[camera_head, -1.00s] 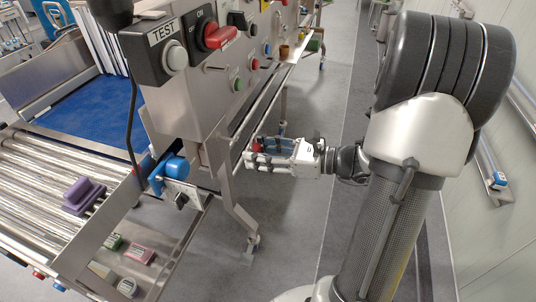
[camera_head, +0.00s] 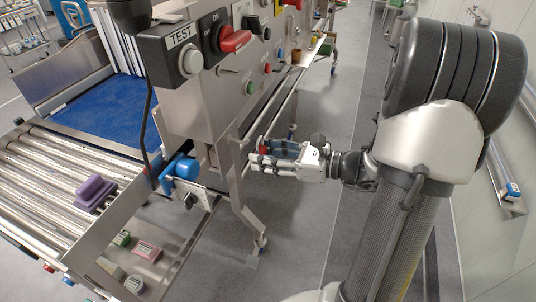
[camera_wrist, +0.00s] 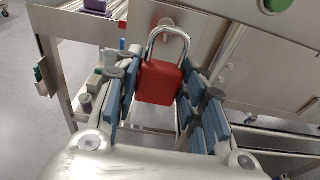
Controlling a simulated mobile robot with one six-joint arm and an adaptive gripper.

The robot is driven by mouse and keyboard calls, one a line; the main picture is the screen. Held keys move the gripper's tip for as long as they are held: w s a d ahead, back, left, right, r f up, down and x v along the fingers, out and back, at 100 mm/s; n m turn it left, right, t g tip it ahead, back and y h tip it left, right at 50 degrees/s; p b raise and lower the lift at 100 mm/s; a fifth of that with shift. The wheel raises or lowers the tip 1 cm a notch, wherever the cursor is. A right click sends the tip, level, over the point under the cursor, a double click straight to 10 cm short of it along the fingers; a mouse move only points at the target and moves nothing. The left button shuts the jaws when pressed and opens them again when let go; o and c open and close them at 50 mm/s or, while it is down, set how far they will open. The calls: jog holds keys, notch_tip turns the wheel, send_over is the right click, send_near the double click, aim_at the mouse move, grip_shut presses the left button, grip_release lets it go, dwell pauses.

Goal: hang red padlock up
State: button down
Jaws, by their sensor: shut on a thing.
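The red padlock (camera_wrist: 158,82) is upright between the blue-padded fingers of my gripper (camera_wrist: 165,88) in the wrist view, its silver shackle up and closed-looking. In the head view only a bit of the padlock (camera_head: 264,148) shows at the tip of my gripper (camera_head: 266,158). My gripper is shut on its body. Behind the shackle in the wrist view is a small round metal fitting (camera_wrist: 166,23) on the steel panel. I cannot tell whether the shackle touches it.
The steel control cabinet (camera_head: 215,110) with buttons and a red switch (camera_head: 235,41) stands left of my gripper. Its leg (camera_head: 246,215) is close by. A roller conveyor (camera_head: 45,180) carries a purple block (camera_head: 94,192). The floor right of the cabinet is clear.

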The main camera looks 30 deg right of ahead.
jog(key=shift+r+x, duration=0.2)
jog(key=shift+x, duration=1.05)
jog(key=shift+r+x, duration=0.2)
jog(key=shift+x, duration=1.05)
jog(key=shift+f+b, duration=0.5)
jog(key=shift+f, duration=0.3)
jog(key=c, duration=0.9)
grip_release()
jog(key=shift+c, duration=0.2)
jog(key=v, duration=1.2)
